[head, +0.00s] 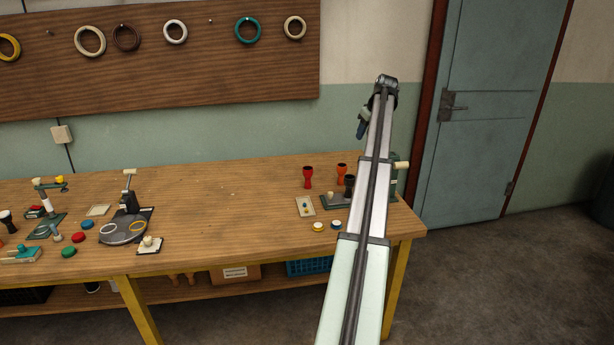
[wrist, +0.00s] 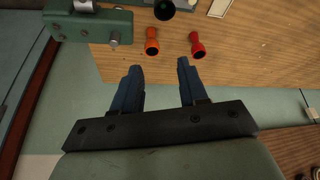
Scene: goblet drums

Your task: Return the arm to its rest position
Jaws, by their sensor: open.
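My arm reaches up and away over the right end of the workbench (head: 235,215) in the head view. My gripper (head: 361,130) hangs at its far end, in front of the green wall and above the bench top. In the wrist view my gripper (wrist: 158,66) shows two blue fingers spread apart with nothing between them. Past the fingertips are an orange goblet drum (wrist: 152,42) and a red goblet drum (wrist: 197,46), both apart from the fingers. The head view also shows the red drum (head: 308,176) and the orange drum (head: 342,170) on the bench.
A dark goblet drum (head: 349,183) stands by a green fixture (head: 338,201), partly hidden by my arm. A pegboard (head: 170,60) with several rings hangs behind. The middle of the bench is clear.

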